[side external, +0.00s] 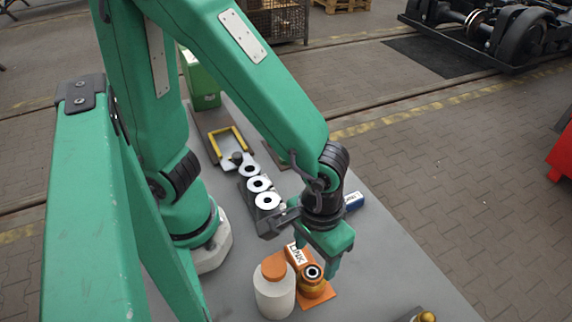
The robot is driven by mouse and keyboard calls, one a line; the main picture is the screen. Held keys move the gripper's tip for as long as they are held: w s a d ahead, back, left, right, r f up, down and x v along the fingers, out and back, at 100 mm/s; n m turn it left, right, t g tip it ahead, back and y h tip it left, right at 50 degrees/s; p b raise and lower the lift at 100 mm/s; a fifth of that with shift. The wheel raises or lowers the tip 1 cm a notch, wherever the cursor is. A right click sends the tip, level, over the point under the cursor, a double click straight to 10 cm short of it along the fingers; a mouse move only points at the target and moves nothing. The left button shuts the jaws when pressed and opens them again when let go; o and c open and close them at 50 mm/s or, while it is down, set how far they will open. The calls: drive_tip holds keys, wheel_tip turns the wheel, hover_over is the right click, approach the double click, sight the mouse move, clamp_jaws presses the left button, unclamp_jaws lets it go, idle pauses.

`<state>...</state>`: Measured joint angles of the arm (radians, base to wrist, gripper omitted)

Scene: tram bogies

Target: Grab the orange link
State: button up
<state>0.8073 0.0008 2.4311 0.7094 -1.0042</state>
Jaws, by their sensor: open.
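The orange link (317,297) is on the grey table near its front, with a white tag reading "LINK" on its upper left part. I cannot tell whether the jaws touch the link. The jaws hide part of the link's far side.
A white bottle with an orange cap (274,289) stands close on the link's left. A rack with white rings (258,184), a yellow-edged tray (226,140) and a green bin (202,85) lie farther back.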

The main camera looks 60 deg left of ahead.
sight(313, 272)
drive_tip(key=shift+s+d+f, duration=0.15)
drive_tip(key=shift+f, duration=2.45)
drive_tip(key=shift+c, duration=0.2)
clamp_jaws()
